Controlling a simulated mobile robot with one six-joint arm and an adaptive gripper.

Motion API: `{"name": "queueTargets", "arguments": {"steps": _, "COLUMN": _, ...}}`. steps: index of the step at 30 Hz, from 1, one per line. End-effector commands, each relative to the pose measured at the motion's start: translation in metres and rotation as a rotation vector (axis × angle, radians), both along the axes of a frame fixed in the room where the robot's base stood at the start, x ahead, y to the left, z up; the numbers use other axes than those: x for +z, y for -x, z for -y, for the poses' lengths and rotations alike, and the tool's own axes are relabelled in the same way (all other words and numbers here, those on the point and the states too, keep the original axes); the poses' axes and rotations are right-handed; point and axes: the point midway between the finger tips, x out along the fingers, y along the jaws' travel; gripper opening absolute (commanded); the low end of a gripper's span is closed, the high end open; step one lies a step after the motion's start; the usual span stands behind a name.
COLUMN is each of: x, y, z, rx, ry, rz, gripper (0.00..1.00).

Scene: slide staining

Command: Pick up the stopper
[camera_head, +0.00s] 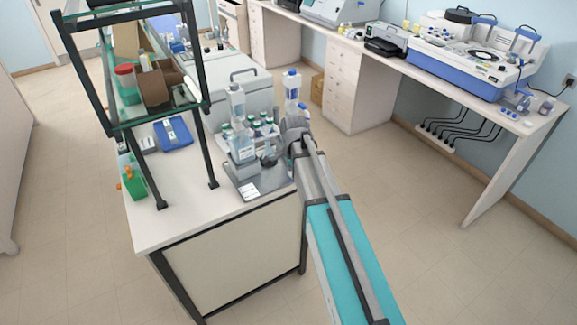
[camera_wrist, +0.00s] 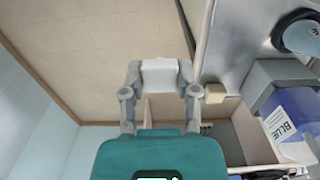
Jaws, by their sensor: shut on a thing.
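In the wrist view, my gripper (camera_wrist: 159,86) is shut on a small pale, whitish block (camera_wrist: 160,73), which I take to be the stopper. It sits between the two grey fingertips, apart from anything else in that view. In the head view, my arm reaches to the right end of the white bench, and its grey wrist hides part of what stands there. I cannot make out the fingertips or the stopper clearly in that view.
A glass-shelved rack (camera_head: 124,122) rises at the left. A bottle with a blue label (camera_wrist: 285,117) is right of my gripper in the wrist view.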

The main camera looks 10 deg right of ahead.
Motion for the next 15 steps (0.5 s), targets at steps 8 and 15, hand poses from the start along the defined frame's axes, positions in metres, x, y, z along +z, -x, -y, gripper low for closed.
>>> {"name": "queueTargets", "arguments": {"steps": 8, "x": 0.0056, "y": 0.0125, "z": 0.0012, "rx": 0.0, "ry": 0.0, "rz": 0.0, "gripper": 0.21}}
{"name": "queueTargets", "arguments": {"steps": 15, "x": 0.0053, "y": 0.0124, "z": 0.0014, "rx": 0.0, "ry": 0.0, "rz": 0.0, "gripper": 0.21}}
